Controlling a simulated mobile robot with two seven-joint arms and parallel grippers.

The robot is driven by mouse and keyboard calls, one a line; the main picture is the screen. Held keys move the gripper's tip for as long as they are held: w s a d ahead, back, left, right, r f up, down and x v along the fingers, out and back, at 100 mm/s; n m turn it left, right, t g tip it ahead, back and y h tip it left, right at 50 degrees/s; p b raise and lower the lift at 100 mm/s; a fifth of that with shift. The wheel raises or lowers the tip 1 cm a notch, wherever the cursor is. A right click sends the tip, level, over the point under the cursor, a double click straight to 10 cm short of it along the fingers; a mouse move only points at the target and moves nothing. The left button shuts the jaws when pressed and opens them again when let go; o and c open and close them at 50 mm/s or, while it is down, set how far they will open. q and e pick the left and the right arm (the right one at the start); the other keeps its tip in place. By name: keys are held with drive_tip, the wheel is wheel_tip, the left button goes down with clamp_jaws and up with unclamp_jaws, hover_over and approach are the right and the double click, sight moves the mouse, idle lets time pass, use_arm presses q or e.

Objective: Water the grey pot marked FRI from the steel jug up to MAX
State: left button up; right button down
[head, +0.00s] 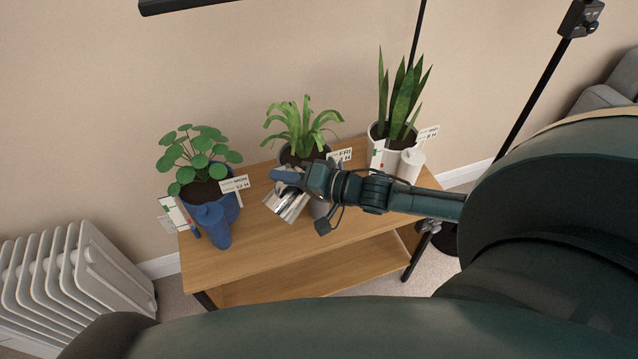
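The grey pot (286,154) with a strappy green plant stands at the back middle of the wooden table; a tag (341,155) reading FRI sticks out at its right. My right gripper (287,177) is in front of it and hides most of it. This gripper is shut on the steel jug (287,204), which hangs tilted below the fingers. A grey part (320,208) shows just right of the jug, partly covered by my wrist. Any MAX mark or water level on the grey pot is hidden. My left gripper is not in view.
A blue pot (230,208) tagged MON, with a blue spout-like part, stands at the left of the table (262,262). A white pot (380,155) with a snake plant stands at the right. A radiator (75,280) is at left; a thin black stand (535,95) is at right.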

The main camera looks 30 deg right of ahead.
drive_tip(key=shift+w+d+r, duration=0.1)
drive_tip(key=shift+d+r, duration=0.1)
idle(0.6)
drive_tip(key=shift+d+r+m+b, duration=0.2)
drive_tip(key=shift+m+b, duration=0.1)
drive_tip(key=shift+b, duration=0.1)
idle(0.5)
drive_tip(key=shift+w+d+r+m+y, duration=0.15)
drive_tip(key=shift+d+m, duration=0.1)
drive_tip(key=shift+d, duration=0.15)
drive_tip(key=shift+w+d+r+m+y, duration=0.15)
drive_tip(key=shift+d+m, duration=0.1)
drive_tip(key=shift+d, duration=0.15)
idle(1.0)
drive_tip(key=shift+s, duration=0.1)
